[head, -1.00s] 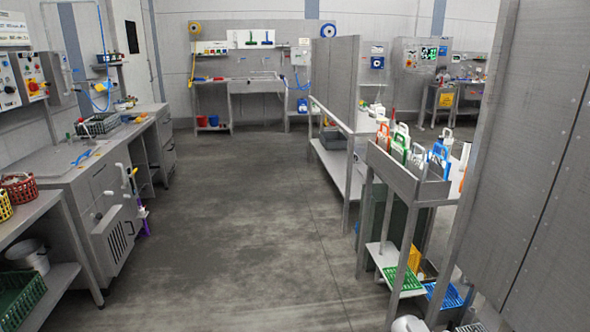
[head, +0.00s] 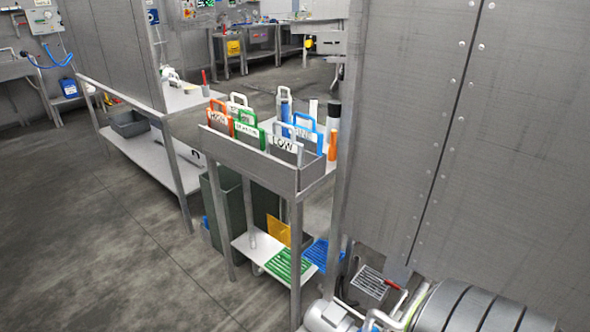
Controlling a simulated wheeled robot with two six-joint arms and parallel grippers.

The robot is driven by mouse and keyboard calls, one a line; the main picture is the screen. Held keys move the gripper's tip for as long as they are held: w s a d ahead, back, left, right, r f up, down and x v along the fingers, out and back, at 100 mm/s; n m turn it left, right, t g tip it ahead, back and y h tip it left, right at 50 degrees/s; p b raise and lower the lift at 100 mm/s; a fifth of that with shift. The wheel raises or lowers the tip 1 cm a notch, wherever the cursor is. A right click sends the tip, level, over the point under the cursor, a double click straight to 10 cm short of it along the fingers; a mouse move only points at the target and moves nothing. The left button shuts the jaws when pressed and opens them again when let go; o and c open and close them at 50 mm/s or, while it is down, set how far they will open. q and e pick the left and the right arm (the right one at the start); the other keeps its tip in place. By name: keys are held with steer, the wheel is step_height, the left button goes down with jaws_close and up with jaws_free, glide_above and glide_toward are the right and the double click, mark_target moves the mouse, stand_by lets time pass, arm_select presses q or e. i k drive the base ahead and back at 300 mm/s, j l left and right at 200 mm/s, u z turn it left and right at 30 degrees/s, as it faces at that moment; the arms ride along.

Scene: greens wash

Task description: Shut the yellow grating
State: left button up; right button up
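The yellow grating (head: 279,230) is in the middle of the head view, low on the stand with the sign bin on top. It stands up steeply at the back of the low white shelf. A green grating (head: 287,265) lies flat in front of it, and a blue grating (head: 319,253) lies flat to its right. Stand legs frame this area, and small details of the yellow grating are too small to tell. Neither of my grippers is in view.
A grey bin (head: 265,165) of coloured handled signs tops the stand. A dark green container (head: 235,205) stands behind its legs. A tall grey panel (head: 440,130) and a ribbed metal drum (head: 470,310) fill the right. Open floor (head: 120,250) lies to the left.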

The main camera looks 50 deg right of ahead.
mark_target(277, 236)
steer(key=i+z, duration=0.1)
steer(key=z, duration=1.45)
steer(key=i+j+z, duration=0.2)
steer(key=z, duration=0.2)
steer(key=i+j+z, duration=0.15)
steer(key=j+z, duration=0.3)
steer(key=i+j+z, duration=0.1)
steer(key=j+z, duration=0.3)
steer(key=l, duration=0.15)
